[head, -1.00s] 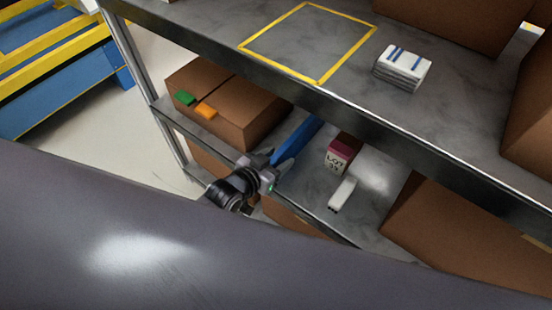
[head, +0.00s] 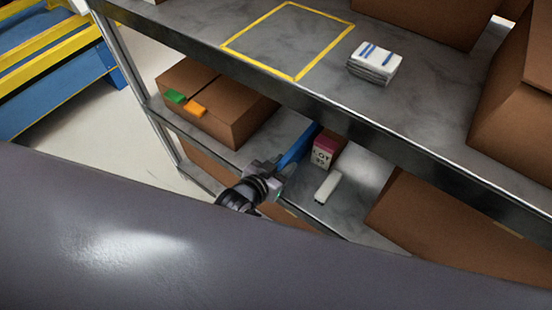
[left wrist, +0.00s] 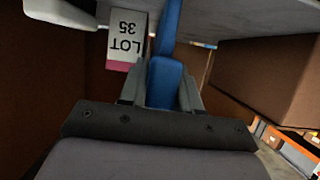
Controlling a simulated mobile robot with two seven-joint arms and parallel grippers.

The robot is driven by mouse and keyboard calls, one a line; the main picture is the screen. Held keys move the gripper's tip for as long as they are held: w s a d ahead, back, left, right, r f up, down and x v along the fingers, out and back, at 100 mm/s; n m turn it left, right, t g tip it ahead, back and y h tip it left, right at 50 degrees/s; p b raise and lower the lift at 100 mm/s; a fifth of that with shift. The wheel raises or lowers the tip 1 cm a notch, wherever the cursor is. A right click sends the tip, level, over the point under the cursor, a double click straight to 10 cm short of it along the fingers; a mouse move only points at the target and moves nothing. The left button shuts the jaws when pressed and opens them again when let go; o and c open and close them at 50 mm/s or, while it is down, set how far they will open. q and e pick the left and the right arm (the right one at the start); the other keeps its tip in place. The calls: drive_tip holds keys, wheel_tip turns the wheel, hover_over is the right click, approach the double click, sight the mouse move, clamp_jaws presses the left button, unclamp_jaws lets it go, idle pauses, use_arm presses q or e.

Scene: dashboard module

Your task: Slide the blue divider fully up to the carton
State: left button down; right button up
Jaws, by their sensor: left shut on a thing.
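The blue divider (head: 297,148) stands on edge on the lower shelf (head: 345,215). A small white carton with a pink top and a LOT label (head: 325,152) stands just to its right. My left gripper (head: 279,168) is shut on the divider's near end. In the left wrist view the fingers (left wrist: 160,88) sit on both sides of the divider (left wrist: 166,68), and the carton (left wrist: 126,45), reading LOT 35, is close beside it. Only a narrow gap, if any, shows between them; I cannot tell whether they touch. My right gripper is not in view.
A brown box (head: 217,105) with green and orange tags stands left of the divider, with bare shelf between. A small white block (head: 327,187) lies in front of the carton. The upper shelf edge (head: 350,130) overhangs. A large brown box (head: 450,225) is to the right.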

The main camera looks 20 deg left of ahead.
use_arm(q)
drive_tip(key=shift+s+d, duration=0.25)
drive_tip(key=shift+d, duration=0.6)
drive_tip(key=c, duration=0.9)
unclamp_jaws()
drive_tip(key=shift+s, duration=0.1)
drive_tip(key=shift+s+a+r, duration=0.15)
drive_tip(key=shift+s+a, duration=0.05)
drive_tip(key=shift+s, duration=0.05)
drive_tip(key=p+v, duration=0.1)
drive_tip(key=v, duration=0.5)
drive_tip(key=shift+s+r+p, duration=0.1)
drive_tip(key=shift+s+p, duration=0.1)
drive_tip(key=shift+p, duration=0.1)
